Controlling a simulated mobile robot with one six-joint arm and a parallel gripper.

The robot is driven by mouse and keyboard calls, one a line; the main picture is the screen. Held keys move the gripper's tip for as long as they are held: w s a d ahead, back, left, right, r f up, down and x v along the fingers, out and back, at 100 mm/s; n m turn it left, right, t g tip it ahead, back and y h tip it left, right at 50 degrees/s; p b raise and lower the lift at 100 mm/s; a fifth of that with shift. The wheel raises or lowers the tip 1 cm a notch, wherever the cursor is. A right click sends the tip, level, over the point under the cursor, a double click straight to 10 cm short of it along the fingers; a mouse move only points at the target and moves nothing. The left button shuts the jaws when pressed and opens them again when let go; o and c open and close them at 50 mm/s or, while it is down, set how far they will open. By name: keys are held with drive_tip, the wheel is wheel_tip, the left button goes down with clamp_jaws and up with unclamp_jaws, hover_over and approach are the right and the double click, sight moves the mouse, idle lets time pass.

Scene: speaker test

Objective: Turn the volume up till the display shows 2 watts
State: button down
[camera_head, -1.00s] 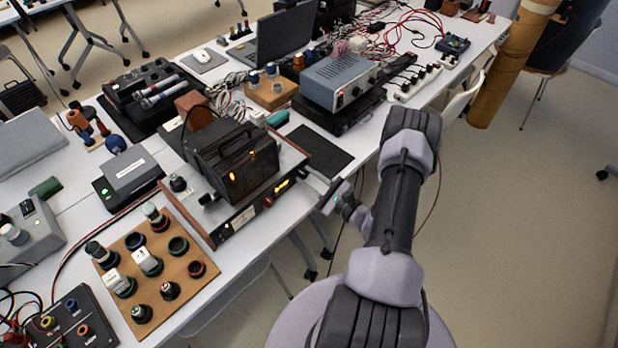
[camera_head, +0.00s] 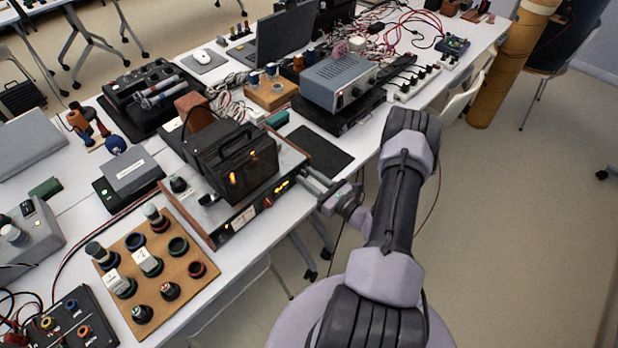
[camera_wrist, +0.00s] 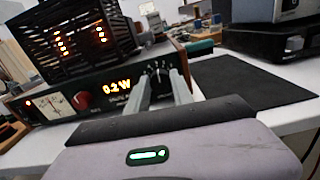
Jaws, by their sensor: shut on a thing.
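The amplifier (camera_head: 225,231) stands at the table's front edge, with a black cage and glowing tubes on top. Its front panel shows in the wrist view (camera_wrist: 100,95). The display (camera_wrist: 117,84) there glows orange and reads 0.2 W. A dial with white scale marks (camera_wrist: 155,70) sits right of the display; its knob is mostly hidden behind my fingers. My gripper (camera_wrist: 162,80) reaches to this dial with its fingers close together, shut on the volume knob. In the head view my gripper (camera_head: 308,180) meets the right end of the panel.
A red knob (camera_wrist: 81,101) and a lit meter (camera_wrist: 52,104) sit left of the display. A black mat (camera_head: 318,152) lies right of the amplifier. A wooden board with several knobs (camera_head: 190,290) lies to the left. The floor in front is clear.

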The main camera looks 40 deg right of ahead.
drive_tip(key=m, duration=0.5)
drive_tip(key=shift+m, duration=0.3)
drive_tip(key=m, duration=0.5)
drive_tip(key=shift+d+f+m, duration=0.1)
drive_tip(key=shift+m, duration=0.2)
drive_tip(key=c, duration=1.1)
unclamp_jaws()
drive_tip(key=shift+s+p, duration=0.1)
drive_tip(key=shift+p, duration=0.2)
